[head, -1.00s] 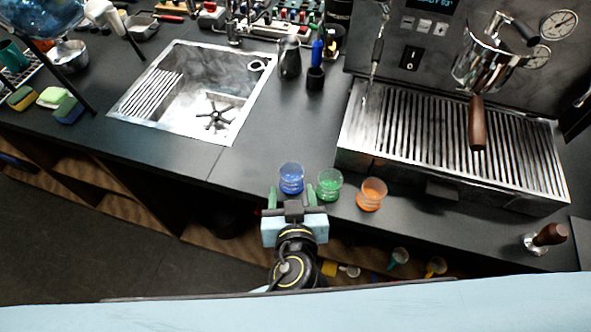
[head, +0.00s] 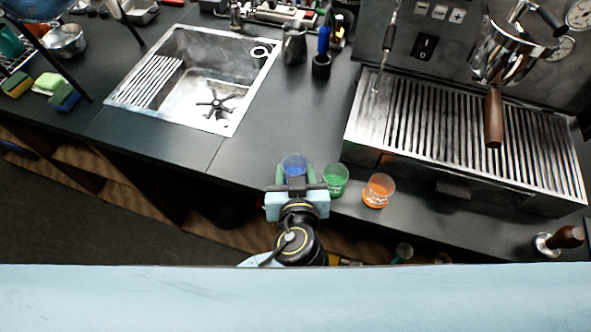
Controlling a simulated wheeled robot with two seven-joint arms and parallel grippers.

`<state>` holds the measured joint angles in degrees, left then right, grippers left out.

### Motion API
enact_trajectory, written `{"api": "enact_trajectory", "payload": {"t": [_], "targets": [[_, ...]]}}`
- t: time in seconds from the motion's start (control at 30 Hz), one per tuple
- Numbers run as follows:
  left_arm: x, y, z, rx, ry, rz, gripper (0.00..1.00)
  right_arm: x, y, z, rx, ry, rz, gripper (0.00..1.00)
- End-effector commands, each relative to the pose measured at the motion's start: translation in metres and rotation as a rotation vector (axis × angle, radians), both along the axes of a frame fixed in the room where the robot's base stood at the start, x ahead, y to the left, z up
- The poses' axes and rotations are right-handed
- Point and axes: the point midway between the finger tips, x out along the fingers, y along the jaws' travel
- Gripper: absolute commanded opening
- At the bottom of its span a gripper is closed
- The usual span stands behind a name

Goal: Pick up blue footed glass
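The blue footed glass (head: 294,164) is at the front of the dark counter, left of a green glass (head: 335,180) and an orange glass (head: 378,190). My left gripper (head: 295,173) reaches it from the front edge. Its green fingers stand close against both sides of the glass and appear shut on it. The gripper body hides the lower part and foot of the glass, so I cannot tell whether it touches the counter. My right gripper is not in view.
The green glass stands very near the right finger. The espresso machine's drip tray (head: 460,150) is behind and to the right. A sink (head: 205,85) is at the back left. The counter between sink and glasses is clear.

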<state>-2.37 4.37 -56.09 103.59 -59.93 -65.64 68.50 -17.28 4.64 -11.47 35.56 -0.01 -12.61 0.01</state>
Motion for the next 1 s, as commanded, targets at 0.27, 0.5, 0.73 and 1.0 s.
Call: {"api": "enact_trajectory", "payload": {"t": [0.27, 0.5, 0.73, 1.0], "targets": [[0.0, 0.0, 0.0, 0.0, 0.001, 0.0, 0.2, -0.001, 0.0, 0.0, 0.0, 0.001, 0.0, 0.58], [0.0, 0.0, 0.027, -0.005, -0.001, 0.002, 0.2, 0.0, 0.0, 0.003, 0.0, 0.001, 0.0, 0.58], [0.0, 0.0, 0.074, -0.006, -0.001, 0.003, 0.2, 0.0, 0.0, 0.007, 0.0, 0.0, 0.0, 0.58], [0.0, 0.0, 0.1, -0.001, 0.0, 0.002, 0.2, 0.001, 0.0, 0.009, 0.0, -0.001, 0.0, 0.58]]}}
